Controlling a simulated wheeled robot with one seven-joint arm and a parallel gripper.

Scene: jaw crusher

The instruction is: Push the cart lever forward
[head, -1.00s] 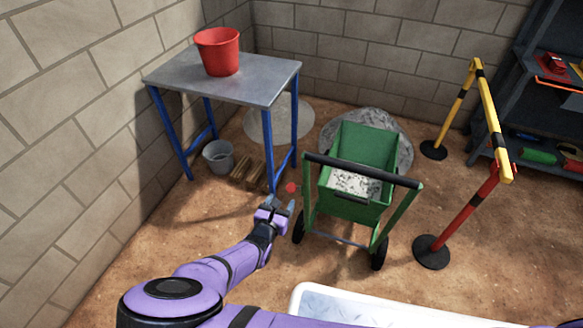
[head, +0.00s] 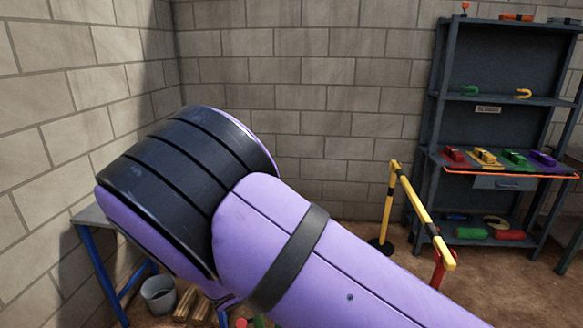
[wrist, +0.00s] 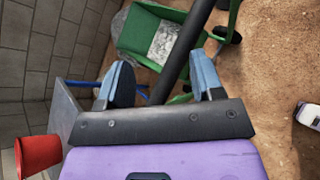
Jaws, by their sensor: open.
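In the wrist view the green cart (wrist: 150,32) with grey rubble in its tub stands ahead of my gripper (wrist: 160,65). My gripper is open, its two blue-grey fingers apart. The cart's black handle bar (wrist: 185,48) runs slantwise through the gap between the fingers; I cannot tell whether it touches them. I cannot make out the lever in the wrist view. In the head view my raised purple arm hides the gripper and nearly all of the cart. A small red spot (head: 241,322) at the bottom edge may be the lever's knob.
A red bucket (wrist: 38,154) on the table (wrist: 66,115) lies close to my gripper's left in the wrist view. A grey bucket (head: 158,294) stands on the floor by the left wall. A yellow-black barrier (head: 424,214) and a dark shelf (head: 437,130) stand at right.

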